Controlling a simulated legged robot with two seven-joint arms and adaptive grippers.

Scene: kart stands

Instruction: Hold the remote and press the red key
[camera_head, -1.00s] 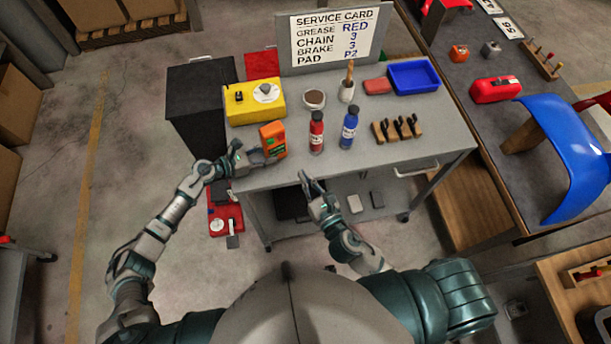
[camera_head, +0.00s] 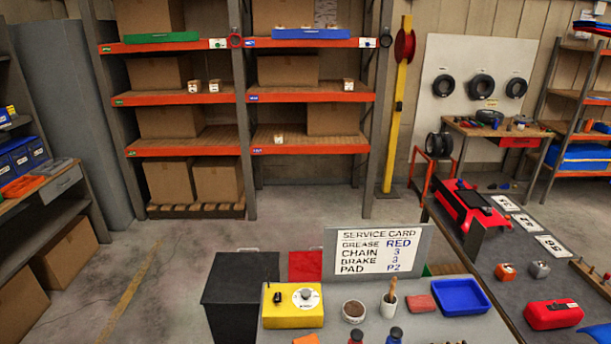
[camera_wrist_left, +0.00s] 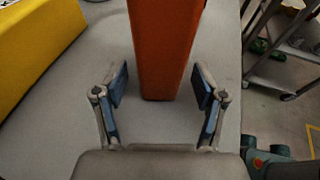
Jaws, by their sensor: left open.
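My left gripper (camera_wrist_left: 160,84) is open in the left wrist view, one finger on each side of the lower part of an upright orange container (camera_wrist_left: 163,40). Gaps show between the fingers and the container. Only the container's top edge (camera_head: 306,339) shows at the bottom of the head view. I cannot make out a remote or a red key in either view. My right gripper is not in view.
A yellow box (camera_head: 292,307) with a dial stands on the grey cart (camera_head: 415,325), near a cup (camera_head: 354,311), a brush pot (camera_head: 388,305) and a blue tray (camera_head: 461,297). The service card (camera_head: 377,250) stands behind. A black bin (camera_head: 240,295) is at the left.

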